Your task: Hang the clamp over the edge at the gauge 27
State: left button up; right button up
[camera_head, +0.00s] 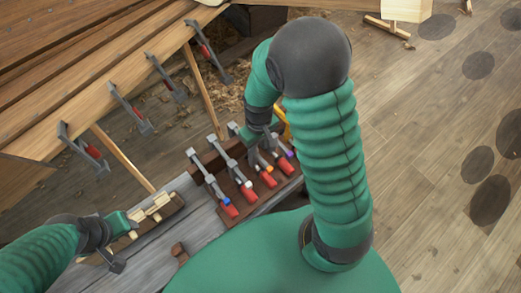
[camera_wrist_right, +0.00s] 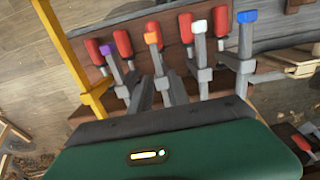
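Several grey bar clamps with red handles and coloured tips stand in a brown rack (camera_head: 262,197): blue-tipped (camera_head: 217,189), white-tipped (camera_head: 238,172), orange-tipped (camera_head: 268,168) and purple-tipped (camera_head: 289,152). My right gripper (camera_head: 257,150) reaches down at the rack near the orange-tipped clamp; whether it holds it is hidden. The right wrist view shows the orange-tipped clamp (camera_wrist_right: 152,40) ahead of the green gripper body, between purple and white tips. Several other clamps hang along the plank edge (camera_head: 120,75). My left gripper (camera_head: 118,248) is beside a tray of small wooden pieces. No number 27 is legible.
The brown tray (camera_head: 160,216) with pale wooden pieces (camera_head: 155,207) lies on the grey bench (camera_head: 205,235). A yellow part (camera_wrist_right: 72,45) stands beside the rack. Wooden props support the hull planks. Open plank floor (camera_head: 430,170) lies to the right.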

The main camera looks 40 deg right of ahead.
aim_at(260, 157)
jog(key=f+b, duration=0.1)
jog(key=f, duration=0.1)
jog(key=f+b, duration=0.2)
jog(key=f, duration=0.1)
jog(key=f+b, duration=0.1)
jog(key=f, duration=0.1)
jog(key=shift+s+d+f, duration=0.15)
jog(key=shift+d+f, duration=0.1)
jog(key=shift+f, duration=0.05)
jog(key=shift+a+f+b, duration=0.1)
jog(key=shift+f+b, duration=0.15)
jog(key=shift+b, duration=0.05)
jog(key=shift+c, duration=0.4)
jog(key=shift+w, duration=0.7)
jog(key=shift+s, duration=0.15)
jog(key=shift+s+p, duration=0.4)
jog(key=shift+s, duration=0.05)
